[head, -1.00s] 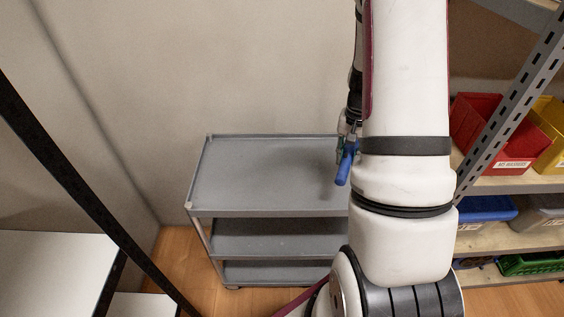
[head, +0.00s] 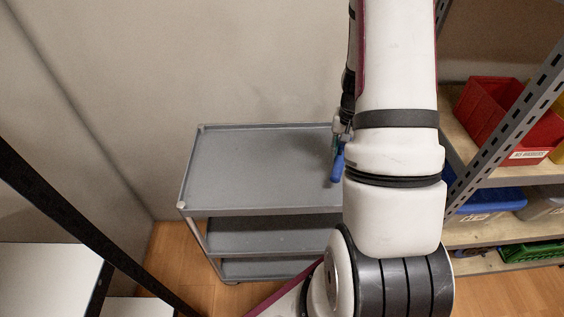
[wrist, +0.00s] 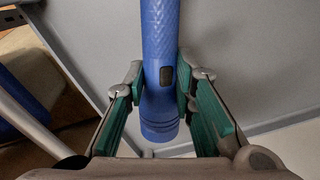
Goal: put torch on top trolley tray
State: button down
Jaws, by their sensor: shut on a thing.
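The torch is a blue cylinder with a dark button; in the wrist view the torch (wrist: 161,60) lies between the green-padded fingers of my gripper (wrist: 160,85), which is shut on it. In the head view the blue torch (head: 338,166) shows beside my arm, over the right part of the top trolley tray (head: 250,165). My arm hides most of the gripper there. The tray is grey, rimmed and bare where I see it; its right end is hidden behind my arm. I cannot tell the gap between torch and tray.
The trolley has lower shelves (head: 262,236) below the top tray. At right a rack holds a red bin (head: 500,110) and a blue bin (head: 487,204). A black post (head: 75,205) and white surface (head: 40,285) stand at left. The tray's left and middle are free.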

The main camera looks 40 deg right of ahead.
jog(key=p, duration=0.1)
send_over(290, 160)
jog(key=shift+s+d+f, duration=0.2)
jog(key=shift+s+f, duration=0.2)
jog(key=shift+f, duration=0.3)
jog(key=shift+w+a, duration=0.35)
jog(key=shift+w, duration=0.1)
notch_tip(290, 160, down, 3)
jog(key=shift+s+d+r+p, duration=0.1)
jog(key=shift+p, duration=0.25)
jog(key=shift+f, duration=0.4)
jog(key=shift+f, duration=0.2)
jog(key=c, duration=1.4)
grip_release()
jog(key=shift+o, duration=0.3)
jog(key=shift+r, duration=0.15)
